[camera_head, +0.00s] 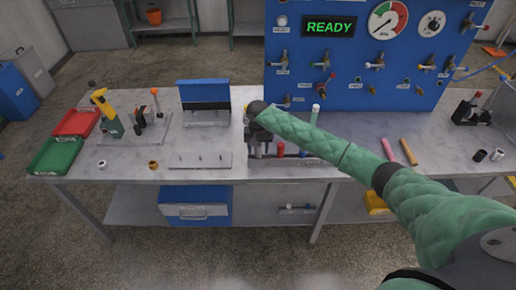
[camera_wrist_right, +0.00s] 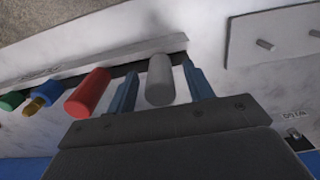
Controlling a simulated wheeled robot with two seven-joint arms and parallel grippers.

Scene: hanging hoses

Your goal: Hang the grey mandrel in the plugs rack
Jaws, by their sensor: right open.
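The grey mandrel (camera_wrist_right: 160,82) is a plain grey cylinder at the end of the plugs rack (camera_wrist_right: 60,72), beside a red cylinder (camera_wrist_right: 88,93). It appears to be seated at the rack's slot; its far end is hard to make out. My right gripper (camera_wrist_right: 158,68) is open, with one blue finger on each side of the mandrel and visible gaps between. In the head view my right gripper (camera_head: 258,147) is over the left end of the rack (camera_head: 312,163) and hides the mandrel. My left gripper is not in view.
A blue-and-brass piece (camera_wrist_right: 42,96) and a green one (camera_wrist_right: 12,100) hang farther along the rack. A pinned plate (camera_head: 200,161) lies left of it. A blue panel (camera_head: 350,92) stands behind. Pink (camera_head: 388,149) and orange (camera_head: 408,151) rods lie right.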

